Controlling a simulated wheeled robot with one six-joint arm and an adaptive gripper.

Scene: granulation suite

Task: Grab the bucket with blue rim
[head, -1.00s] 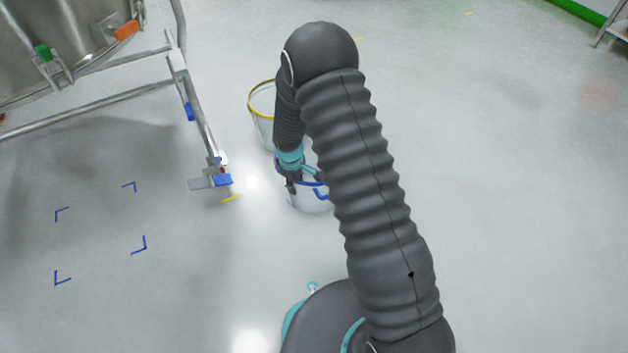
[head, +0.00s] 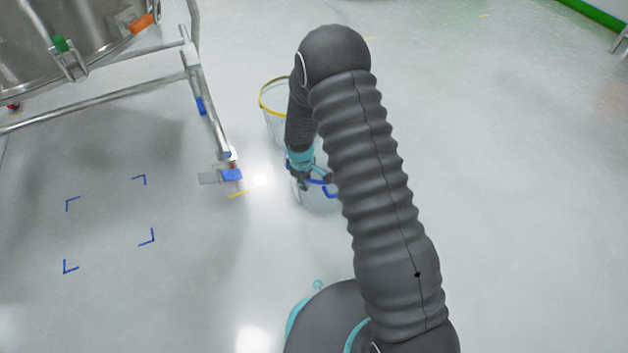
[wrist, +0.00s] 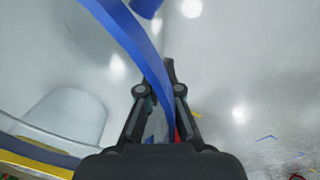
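The bucket with blue rim (head: 318,198) stands on the floor, pale-walled, partly hidden behind my arm in the head view. My gripper (head: 301,183) is at the left part of its rim. In the wrist view, the blue rim (wrist: 133,38) runs close across the picture and passes between the fingers of my gripper (wrist: 165,85). The finger links lean inward and the fingers look closed on the rim. The left fingertip is hidden behind the rim.
A bucket with a yellow rim (head: 274,108) stands just behind. A steel vessel on a wheeled frame (head: 212,130) is at the left, its blue-pedalled caster (head: 231,175) near the bucket. Blue corner marks (head: 148,238) lie on the floor. Open floor is to the right.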

